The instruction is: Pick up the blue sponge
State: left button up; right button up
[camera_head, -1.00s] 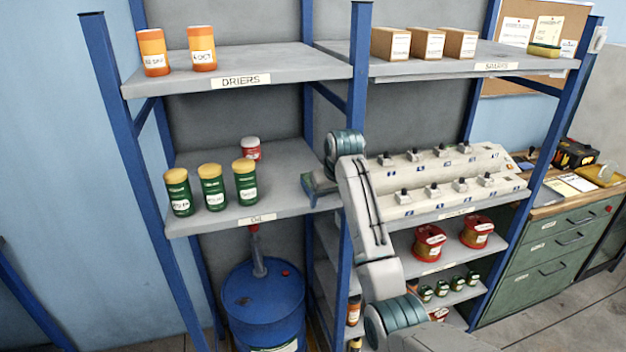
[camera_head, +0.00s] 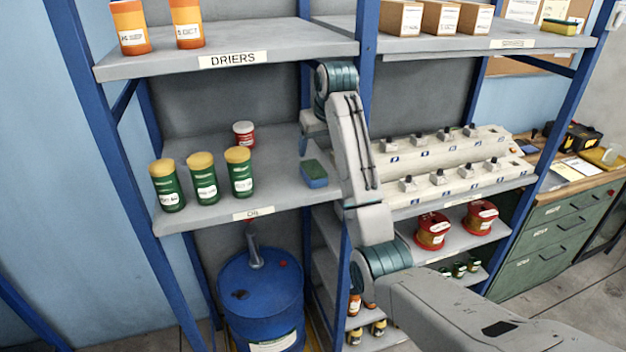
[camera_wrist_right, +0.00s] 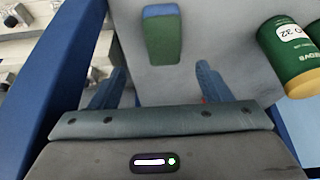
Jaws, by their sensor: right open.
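The blue sponge (camera_head: 313,174) lies on the middle left shelf, near its right end, green on top and blue along the side. It also shows in the right wrist view (camera_wrist_right: 162,36), green with a blue end, beyond the fingertips. My right gripper (camera_wrist_right: 158,82) is open and empty, its two fingers apart on either side of the sponge's line. In the head view my right gripper (camera_head: 304,145) hangs just above and behind the sponge, partly hidden by its own arm. My left gripper is not in view.
Several green jars with yellow lids (camera_head: 202,180) and a red jar (camera_head: 244,133) stand left on the same shelf (camera_head: 275,205). A blue rack post (camera_head: 366,60) rises close to my right arm.

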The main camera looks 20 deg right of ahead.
aim_at(314, 168)
jog(key=shift+b+x, duration=0.55)
jog(key=shift+x, duration=0.4)
jog(key=p+x, duration=0.6)
jog(key=shift+s+a+f, duration=0.1)
jog(key=shift+a+f, duration=0.2)
jog(key=shift+f, duration=0.15)
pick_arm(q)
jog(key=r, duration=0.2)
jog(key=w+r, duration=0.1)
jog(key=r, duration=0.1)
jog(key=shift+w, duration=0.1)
pick_arm(e)
jog(key=shift+f, duration=0.3)
jog(key=shift+f, duration=0.15)
jog(key=c, duration=1.1)
